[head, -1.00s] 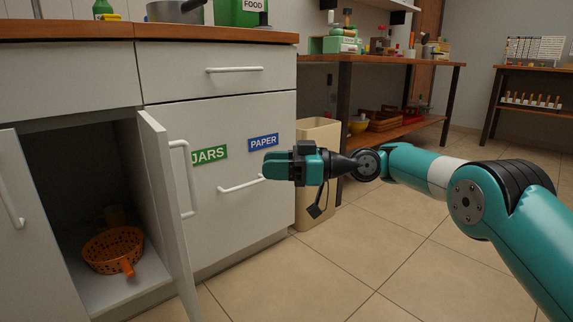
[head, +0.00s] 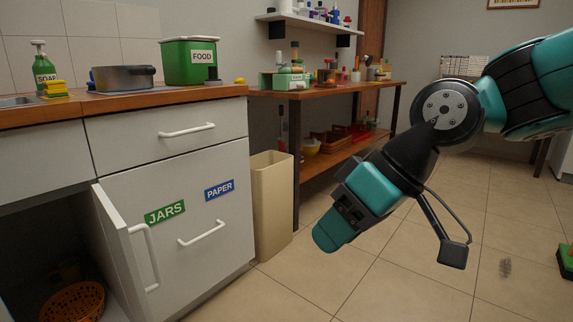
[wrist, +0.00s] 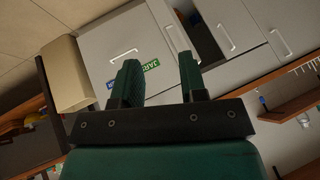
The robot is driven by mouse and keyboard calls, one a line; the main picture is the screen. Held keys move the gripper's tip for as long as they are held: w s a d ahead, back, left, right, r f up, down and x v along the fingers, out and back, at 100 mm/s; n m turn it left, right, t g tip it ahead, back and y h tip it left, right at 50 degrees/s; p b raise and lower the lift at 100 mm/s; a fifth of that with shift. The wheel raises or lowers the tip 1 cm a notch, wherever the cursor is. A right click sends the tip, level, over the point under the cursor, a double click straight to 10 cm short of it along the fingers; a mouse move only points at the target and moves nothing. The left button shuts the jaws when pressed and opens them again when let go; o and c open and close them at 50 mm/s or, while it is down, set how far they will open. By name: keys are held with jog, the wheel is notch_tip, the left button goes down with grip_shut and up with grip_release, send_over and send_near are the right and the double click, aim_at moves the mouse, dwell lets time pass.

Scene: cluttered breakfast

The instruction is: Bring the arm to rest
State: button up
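My gripper (head: 330,228) is in the middle of the head view, above the tiled floor and to the right of the cabinet, pointing down and left. It touches nothing. In the wrist view its two green fingers (wrist: 157,80) stand apart with nothing between them; the drawer fronts show beyond. My arm reaches in from the right of the head view.
The cabinet door (head: 128,245) stands open, and an orange colander (head: 75,302) sits inside. A beige bin (head: 272,205) stands beside the drawers. The counter holds a pot (head: 124,78), a green FOOD bin (head: 190,62) and a soap bottle (head: 43,66). Floor on the right is mostly clear.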

jog(key=s+d+m+g+h+p, duration=0.1)
jog(key=s+d+m+h+p, duration=0.25)
jog(key=s+d, duration=0.75)
notch_tip(320, 180, up, 37)
jog(key=s+a+p, duration=0.1)
jog(key=a+p, duration=0.1)
jog(key=p, duration=3.5)
jog(key=shift+a+n+p, duration=0.3)
jog(key=shift+n, duration=0.05)
jog(key=shift+y, duration=0.25)
